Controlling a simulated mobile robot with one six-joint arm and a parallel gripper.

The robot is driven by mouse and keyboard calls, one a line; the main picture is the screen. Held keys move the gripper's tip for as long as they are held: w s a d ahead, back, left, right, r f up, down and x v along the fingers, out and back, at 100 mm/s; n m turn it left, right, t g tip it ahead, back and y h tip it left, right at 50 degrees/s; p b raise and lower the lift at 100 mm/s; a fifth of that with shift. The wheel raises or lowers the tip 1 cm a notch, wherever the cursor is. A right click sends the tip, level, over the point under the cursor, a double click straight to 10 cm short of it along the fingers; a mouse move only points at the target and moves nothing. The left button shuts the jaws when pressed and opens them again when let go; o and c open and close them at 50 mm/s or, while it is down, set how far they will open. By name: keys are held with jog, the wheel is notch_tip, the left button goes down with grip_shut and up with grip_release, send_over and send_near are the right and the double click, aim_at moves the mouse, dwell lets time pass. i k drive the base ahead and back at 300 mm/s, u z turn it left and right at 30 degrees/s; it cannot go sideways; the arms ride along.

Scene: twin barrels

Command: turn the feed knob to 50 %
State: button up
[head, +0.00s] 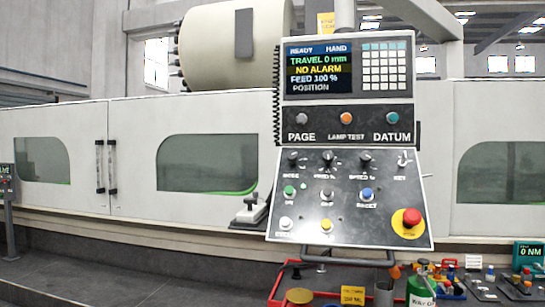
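The control panel (350,205) stands upright in the middle of the head view. The feed knob (327,156) is a small black knob, second from left in the panel's top row, above a blurred label that seems to read FEED %. Its pointer direction is too small to tell. The screen (320,70) above reads READY, HAND, TRAVEL 0 mm, NO ALARM and FEED 100 %. My gripper is not in view, and nothing covers the knob.
Black knobs flank the feed knob: one at left (293,157), the speed knob (365,157) at right. Coloured buttons lie below, with a red emergency stop (411,217) at lower right. A red-edged tray (276,290) with tools and a green bottle (421,287) stands below the panel.

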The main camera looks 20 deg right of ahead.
aim_at(328, 156)
jog(key=z, duration=0.1)
jog(key=i, duration=0.9)
jog(key=u, duration=0.1)
